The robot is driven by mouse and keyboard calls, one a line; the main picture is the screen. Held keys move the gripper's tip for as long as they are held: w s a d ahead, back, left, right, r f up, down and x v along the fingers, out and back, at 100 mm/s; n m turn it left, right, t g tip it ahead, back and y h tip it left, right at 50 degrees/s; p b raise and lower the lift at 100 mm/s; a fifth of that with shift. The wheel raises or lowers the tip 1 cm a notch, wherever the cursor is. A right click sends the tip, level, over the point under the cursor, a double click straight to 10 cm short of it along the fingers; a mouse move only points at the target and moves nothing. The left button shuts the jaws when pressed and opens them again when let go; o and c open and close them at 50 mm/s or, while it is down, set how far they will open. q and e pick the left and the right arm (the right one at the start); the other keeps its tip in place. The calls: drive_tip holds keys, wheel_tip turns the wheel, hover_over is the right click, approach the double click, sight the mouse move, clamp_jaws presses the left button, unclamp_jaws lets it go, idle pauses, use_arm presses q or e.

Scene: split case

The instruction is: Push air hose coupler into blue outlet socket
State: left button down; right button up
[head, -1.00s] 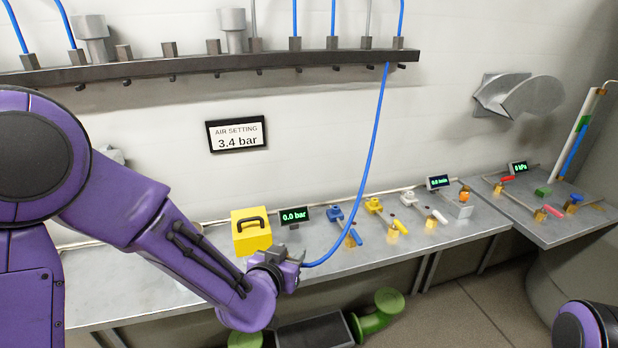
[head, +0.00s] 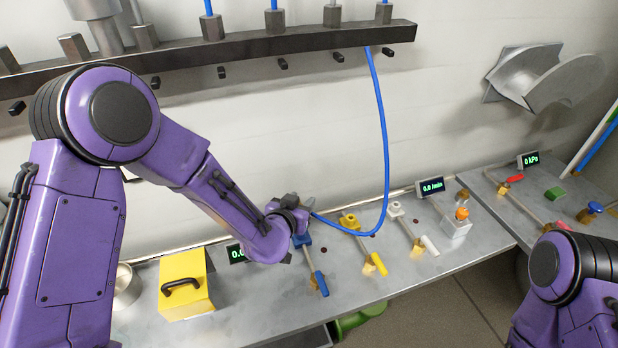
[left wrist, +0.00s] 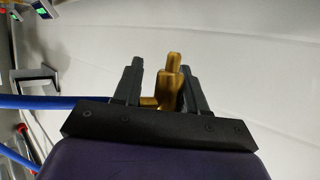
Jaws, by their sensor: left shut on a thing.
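My left gripper (head: 299,204) is shut on the brass air hose coupler (left wrist: 172,82), which stands between its two dark fingers in the left wrist view. The blue hose (head: 384,150) runs from the coupler, sags over the bench and rises to the overhead rail. In the head view the gripper hides most of the coupler. The blue outlet socket (head: 303,241) is just below the gripper, partly hidden by it. I cannot tell whether coupler and socket touch. My right gripper is out of view; only part of my right arm shows at lower right.
A yellow box (head: 188,290) with a black handle stands left on the bench. A yellow outlet (head: 350,222) and a white outlet (head: 396,209) with levers are to the right. A pressure display (head: 237,254) is partly covered by my arm. The dark rail (head: 240,45) hangs above.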

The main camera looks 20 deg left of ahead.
use_arm(q)
drive_tip(key=f+b, duration=0.2)
drive_tip(key=f, duration=0.1)
drive_tip(key=f+b, duration=0.1)
drive_tip(key=f, duration=0.1)
drive_tip(key=shift+w+d+f, duration=0.25)
drive_tip(key=shift+w+d, duration=0.15)
drive_tip(key=shift+s+f+b, duration=0.1)
drive_tip(key=shift+f+b, duration=0.4)
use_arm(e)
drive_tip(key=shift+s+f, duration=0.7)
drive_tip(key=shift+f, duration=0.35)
use_arm(q)
drive_tip(key=shift+f, duration=0.1)
drive_tip(key=shift+f, duration=0.45)
drive_tip(key=shift+f, duration=0.75)
idle(1.2)
